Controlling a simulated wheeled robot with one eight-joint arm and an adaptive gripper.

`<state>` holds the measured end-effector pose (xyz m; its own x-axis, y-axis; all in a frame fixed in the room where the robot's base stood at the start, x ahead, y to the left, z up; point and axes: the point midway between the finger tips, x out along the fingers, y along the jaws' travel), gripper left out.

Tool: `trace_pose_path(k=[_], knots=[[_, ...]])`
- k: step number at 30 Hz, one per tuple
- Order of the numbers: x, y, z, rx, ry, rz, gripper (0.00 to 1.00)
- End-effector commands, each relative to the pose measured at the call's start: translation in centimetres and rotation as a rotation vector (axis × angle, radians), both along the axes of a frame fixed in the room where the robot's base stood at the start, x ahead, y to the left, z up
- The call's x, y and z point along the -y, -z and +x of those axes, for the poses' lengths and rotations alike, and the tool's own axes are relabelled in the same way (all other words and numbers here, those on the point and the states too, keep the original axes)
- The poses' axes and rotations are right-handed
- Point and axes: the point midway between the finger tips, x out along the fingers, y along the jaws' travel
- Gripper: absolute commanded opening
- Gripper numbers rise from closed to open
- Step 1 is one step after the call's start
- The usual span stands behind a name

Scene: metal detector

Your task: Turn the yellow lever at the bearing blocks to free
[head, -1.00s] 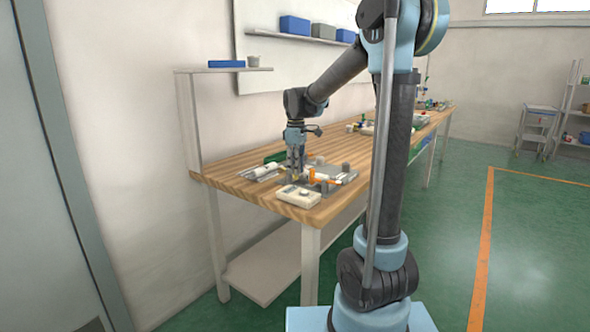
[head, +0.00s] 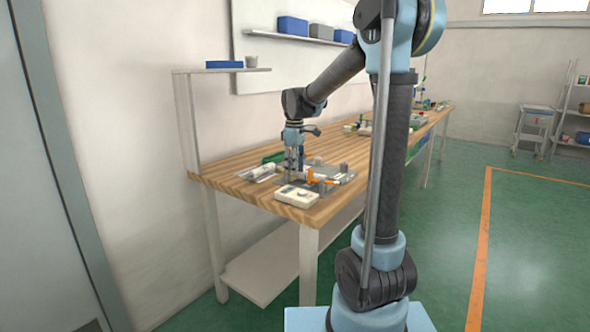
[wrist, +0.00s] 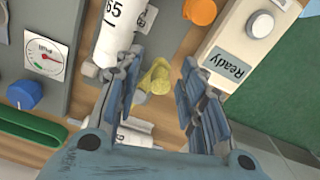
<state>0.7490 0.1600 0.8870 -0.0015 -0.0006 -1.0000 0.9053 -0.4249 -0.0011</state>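The yellow lever (wrist: 155,78) shows in the wrist view, small and knob-like, between the fingers of my gripper (wrist: 163,62). The fingers are apart, one on each side of it. I see a clear gap to the right finger; whether the left finger touches cannot be told. In the head view my gripper (head: 294,168) points down at the workbench among the fixtures, and the lever cannot be made out there. A white cylinder marked "65" (wrist: 117,32) lies just beyond the left finger. The bearing blocks are mostly hidden by the fingers.
A light box labelled "Ready" (wrist: 228,65) stands close to the right finger, with an orange knob (wrist: 200,11) nearby. At left are a pressure gauge (wrist: 44,57), a blue knob (wrist: 24,95) and a green handle (wrist: 32,127). The wooden workbench (head: 228,178) has free room behind.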

Motion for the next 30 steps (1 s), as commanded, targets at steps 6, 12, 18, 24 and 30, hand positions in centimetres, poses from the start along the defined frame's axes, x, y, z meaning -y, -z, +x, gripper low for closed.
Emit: trace_pose_path(k=[6,12,18,24,30], knots=[[0.0,-1.3,0.0,0.000,0.000,0.000,0.36],[0.0,-4.5,0.0,0.000,0.000,0.000,0.36],[0.0,-8.0,0.0,-0.001,0.000,0.000,0.36],[0.0,-10.7,0.0,-0.001,0.000,0.000,0.36],[0.0,-11.8,0.0,-0.001,0.000,0.000,0.36]])
